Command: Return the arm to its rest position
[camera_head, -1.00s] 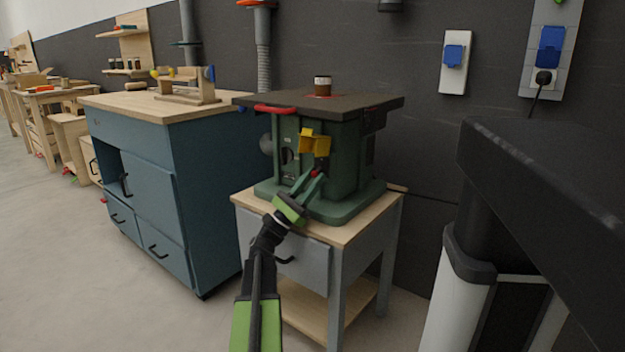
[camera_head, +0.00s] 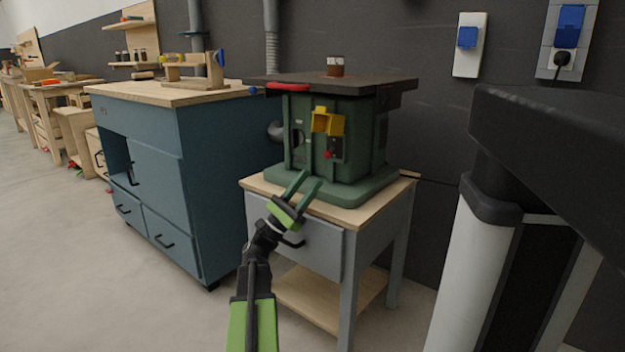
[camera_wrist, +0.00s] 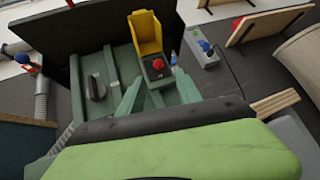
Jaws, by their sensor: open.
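My gripper (camera_head: 303,186) is open and empty, with its two green fingers apart. In the head view it is in front of the green machine (camera_head: 345,135), near the front edge of the small grey table (camera_head: 323,245). In the wrist view the gripper's fingers (camera_wrist: 143,98) point toward the machine's front panel. That panel carries a raised yellow cover (camera_wrist: 145,33), a red button (camera_wrist: 158,64) below it and a black knob (camera_wrist: 96,88). I cannot tell the exact gap between the fingertips and the panel.
A blue cabinet (camera_head: 160,150) with a wooden top stands to the left. Further workbenches (camera_head: 50,105) line the wall behind it. A black slab on a grey column fills the right side of the head view. Open floor (camera_head: 80,260) lies at the lower left.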

